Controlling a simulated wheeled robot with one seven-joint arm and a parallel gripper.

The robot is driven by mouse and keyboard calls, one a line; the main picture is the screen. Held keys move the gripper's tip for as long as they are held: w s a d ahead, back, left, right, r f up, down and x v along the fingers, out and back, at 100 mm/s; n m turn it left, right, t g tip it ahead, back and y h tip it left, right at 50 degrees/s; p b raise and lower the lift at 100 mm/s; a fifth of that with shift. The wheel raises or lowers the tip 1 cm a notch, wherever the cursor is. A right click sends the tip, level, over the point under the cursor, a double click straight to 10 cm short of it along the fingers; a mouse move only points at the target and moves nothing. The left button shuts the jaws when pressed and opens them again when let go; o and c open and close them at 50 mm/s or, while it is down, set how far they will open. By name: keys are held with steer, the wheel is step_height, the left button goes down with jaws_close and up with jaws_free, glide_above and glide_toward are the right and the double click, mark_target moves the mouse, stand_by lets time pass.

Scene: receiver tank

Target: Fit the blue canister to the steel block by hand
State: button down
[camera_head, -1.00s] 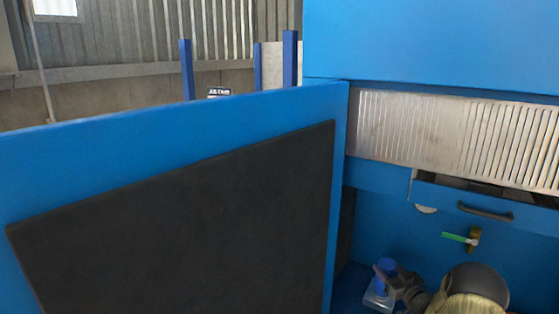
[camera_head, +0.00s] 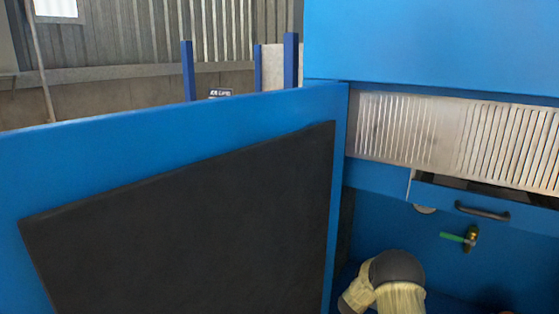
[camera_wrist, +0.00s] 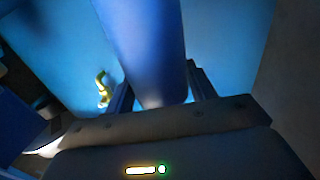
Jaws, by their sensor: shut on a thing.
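In the wrist view the blue canister (camera_wrist: 148,45) fills the middle, a smooth dark-blue cylinder running from the top edge down between my fingers. My gripper (camera_wrist: 160,88) is shut on it, one dark finger on either side. The canister's far end lies beyond the top edge. In the head view my gripper and the canister do not show; only my arm's rounded dark and cream links stand at the bottom. I cannot make out the steel block in either view now.
A brass valve with a green handle (camera_head: 460,238) is on the blue wall, below a dark bar handle (camera_head: 482,211). A slotted metal grille (camera_head: 450,135) spans above it. A large blue panel with a black pad (camera_head: 190,220) stands open at the left, close to my arm.

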steer(key=shift+w+a+r+m, duration=0.3)
steer(key=shift+w+a+r, duration=0.3)
steer(key=shift+w+a, duration=0.1)
steer(key=c, duration=0.7)
jaws_free()
steer(key=shift+w+f, duration=0.1)
steer(key=shift+w, duration=0.05)
steer(key=shift+o, duration=1.4)
steer(key=shift+w+f, duration=0.25)
steer(key=shift+s, duration=0.1)
steer(key=shift+s+f, duration=0.1)
steer(key=shift+f, duration=0.05)
steer(key=shift+s+d+f+n+g+y, duration=0.15)
steer(key=shift+s+n+g+y, duration=0.5)
steer(key=shift+n+y, duration=3.65)
steer(key=shift+s+d+r+n+g+y, duration=0.1)
steer(key=shift+s+d+n+g+y, duration=0.45)
steer(key=shift+n+y, duration=3.7)
steer(key=shift+s+a+f+n+g+y, duration=0.2)
steer(key=shift+n+g+y, duration=0.8)
steer(key=shift+n+y, duration=3.25)
steer(key=m+y, duration=0.3)
